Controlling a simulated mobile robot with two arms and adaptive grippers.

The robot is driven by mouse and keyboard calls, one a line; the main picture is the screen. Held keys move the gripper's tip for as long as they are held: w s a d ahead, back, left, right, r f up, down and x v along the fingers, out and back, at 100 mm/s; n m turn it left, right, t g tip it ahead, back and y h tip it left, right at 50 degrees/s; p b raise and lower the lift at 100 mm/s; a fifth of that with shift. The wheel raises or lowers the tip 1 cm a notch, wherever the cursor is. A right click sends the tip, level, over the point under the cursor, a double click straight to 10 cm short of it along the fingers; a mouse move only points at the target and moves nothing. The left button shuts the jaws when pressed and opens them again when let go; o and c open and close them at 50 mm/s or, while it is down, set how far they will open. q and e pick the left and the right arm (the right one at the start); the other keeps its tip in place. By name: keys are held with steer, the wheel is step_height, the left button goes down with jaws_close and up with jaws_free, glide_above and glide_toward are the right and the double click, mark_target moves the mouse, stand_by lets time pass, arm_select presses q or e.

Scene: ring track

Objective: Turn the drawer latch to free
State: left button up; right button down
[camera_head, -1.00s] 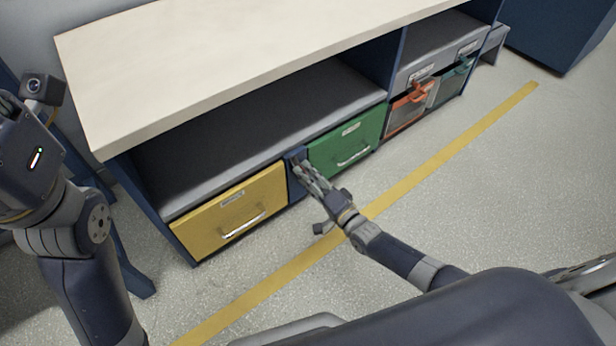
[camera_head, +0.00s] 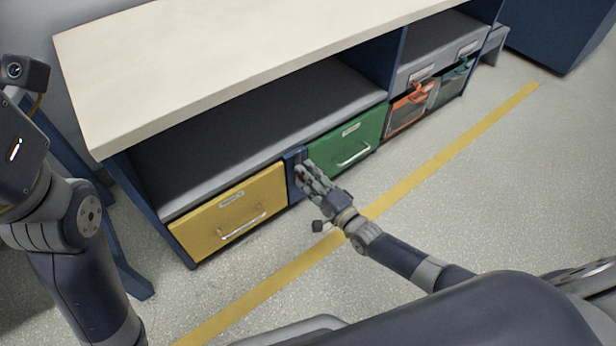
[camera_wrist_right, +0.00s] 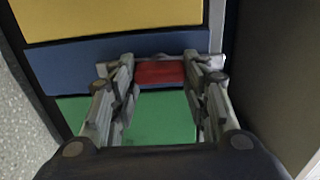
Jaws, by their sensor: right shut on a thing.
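The drawer latch (camera_wrist_right: 160,73) is a small red bar on the blue post (camera_wrist_right: 75,62) between the yellow drawer (camera_wrist_right: 110,15) and the green drawer (camera_wrist_right: 160,117). My right gripper (camera_wrist_right: 161,68) is shut on the latch, with one finger at each end of the bar. In the head view my right gripper (camera_head: 303,173) is at the blue post, and its fingers mostly hide the latch. The yellow drawer (camera_head: 205,225) and the green drawer (camera_head: 340,138) look closed. My left arm shows at the left edge, but its fingers are out of view.
The cabinet has a pale worktop (camera_head: 220,60) and an empty grey shelf (camera_head: 260,130) above the drawers. Orange and teal bins (camera_head: 408,108) stand further right. A yellow line (camera_head: 430,175) runs along the clear floor in front.

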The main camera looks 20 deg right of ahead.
steer(key=c, duration=0.9)
jaws_free()
steer(key=v, duration=1.2)
